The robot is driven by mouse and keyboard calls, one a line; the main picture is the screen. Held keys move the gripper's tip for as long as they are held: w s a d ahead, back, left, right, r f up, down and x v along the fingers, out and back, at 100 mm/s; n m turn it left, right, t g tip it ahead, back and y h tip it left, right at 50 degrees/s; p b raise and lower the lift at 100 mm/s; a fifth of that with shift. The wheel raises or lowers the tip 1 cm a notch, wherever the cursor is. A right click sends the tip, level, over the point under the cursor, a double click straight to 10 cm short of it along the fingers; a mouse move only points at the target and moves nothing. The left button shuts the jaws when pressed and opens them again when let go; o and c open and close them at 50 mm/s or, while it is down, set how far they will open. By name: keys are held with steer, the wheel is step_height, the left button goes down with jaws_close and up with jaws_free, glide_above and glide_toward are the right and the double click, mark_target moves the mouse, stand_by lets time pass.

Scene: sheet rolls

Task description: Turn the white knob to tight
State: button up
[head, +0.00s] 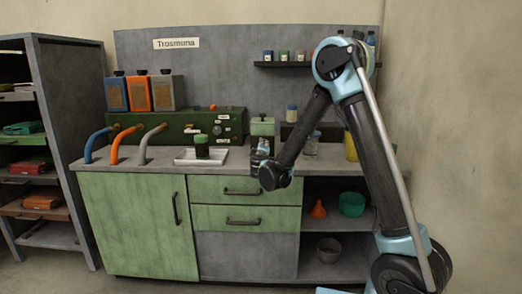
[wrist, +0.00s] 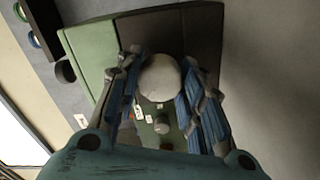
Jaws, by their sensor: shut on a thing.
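In the wrist view the white knob (wrist: 160,78) is a round, pale cap between the two blue-padded fingers of my gripper (wrist: 165,90). The fingers are closed against its sides. Behind it is a green panel (wrist: 98,52) with small white labels (wrist: 138,112) and a smaller grey knob (wrist: 161,125). The label text is too small to read, and I cannot tell the white knob's turn position. In the head view my gripper (head: 262,148) is over the right part of the worktop, and the white knob is hidden there.
A long green unit (head: 165,127) stands at the back of the worktop, with blue, orange and grey hooked pipes (head: 125,140) at its left. A glass jar (head: 311,146) and yellow cup (head: 351,146) stand right of my gripper.

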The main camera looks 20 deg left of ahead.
steer(key=m, duration=0.4)
steer(key=shift+a+m, duration=0.1)
steer(key=shift+m, duration=2.4)
steer(key=o, duration=1.1)
steer(key=v, duration=1.2)
steer(key=shift+w, duration=0.1)
